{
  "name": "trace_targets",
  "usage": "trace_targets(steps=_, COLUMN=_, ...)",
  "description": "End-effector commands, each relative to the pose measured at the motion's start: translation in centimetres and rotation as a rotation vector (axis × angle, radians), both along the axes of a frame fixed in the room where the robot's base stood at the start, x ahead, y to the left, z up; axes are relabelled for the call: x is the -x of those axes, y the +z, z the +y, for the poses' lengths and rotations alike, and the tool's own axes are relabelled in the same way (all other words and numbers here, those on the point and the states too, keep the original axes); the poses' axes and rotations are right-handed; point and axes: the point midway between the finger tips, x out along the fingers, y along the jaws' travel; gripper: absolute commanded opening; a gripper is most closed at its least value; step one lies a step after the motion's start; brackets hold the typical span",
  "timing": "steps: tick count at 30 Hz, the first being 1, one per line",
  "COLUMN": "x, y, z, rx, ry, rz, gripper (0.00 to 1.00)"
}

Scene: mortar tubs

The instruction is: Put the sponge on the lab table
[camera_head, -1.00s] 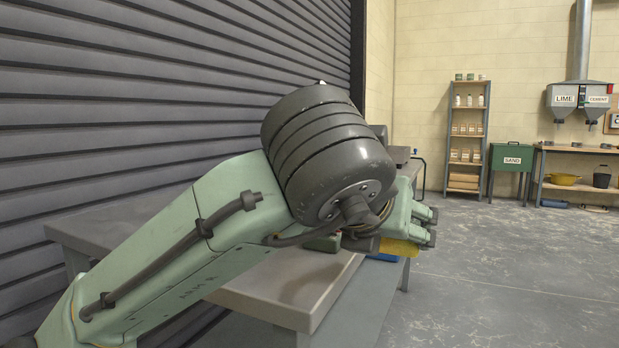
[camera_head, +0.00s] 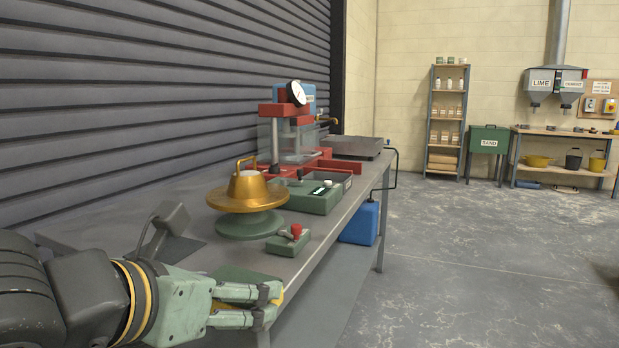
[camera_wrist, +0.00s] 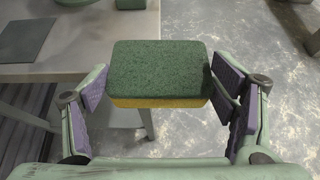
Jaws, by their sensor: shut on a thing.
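The sponge (camera_wrist: 158,72) has a green top and a yellow underside. In the wrist view it sits level between the two fingers of my gripper (camera_wrist: 160,95), which is shut on it. In the head view my gripper (camera_head: 265,305) is at the lower left, in front of the table's near edge; the green top of the sponge (camera_head: 243,274) shows behind the fingers, with a little yellow at the tips. The lab table (camera_head: 262,262) is a long grey bench along the shutter. In the wrist view the sponge overlaps the table's (camera_wrist: 85,40) right edge and the floor.
On the table stand a brass-topped round device (camera_head: 247,190), a small green block with a red knob (camera_head: 288,240), a green box (camera_head: 315,198) and a red-framed press (camera_head: 290,130). A blue canister (camera_head: 360,222) is under the table. The floor to the right is clear.

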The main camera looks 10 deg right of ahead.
Motion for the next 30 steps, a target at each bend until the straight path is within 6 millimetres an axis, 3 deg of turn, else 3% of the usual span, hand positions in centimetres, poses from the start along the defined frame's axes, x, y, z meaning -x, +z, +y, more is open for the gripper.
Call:
trace_targets(steps=5, x=-2.6, y=-0.4, z=0.5, rx=0.004, ry=0.005, rz=0.005, gripper=0.66)
trace_targets(steps=18, x=-13.8, y=-1.3, z=0.6, rx=0.002, ry=0.005, rz=0.003, gripper=0.66)
trace_targets(steps=25, x=-15.9, y=-1.7, z=0.6, rx=0.001, ry=0.005, rz=0.0, gripper=0.66)
trace_targets(steps=30, x=-15.8, y=-3.6, z=0.7, rx=0.002, ry=0.006, rz=0.001, gripper=0.66)
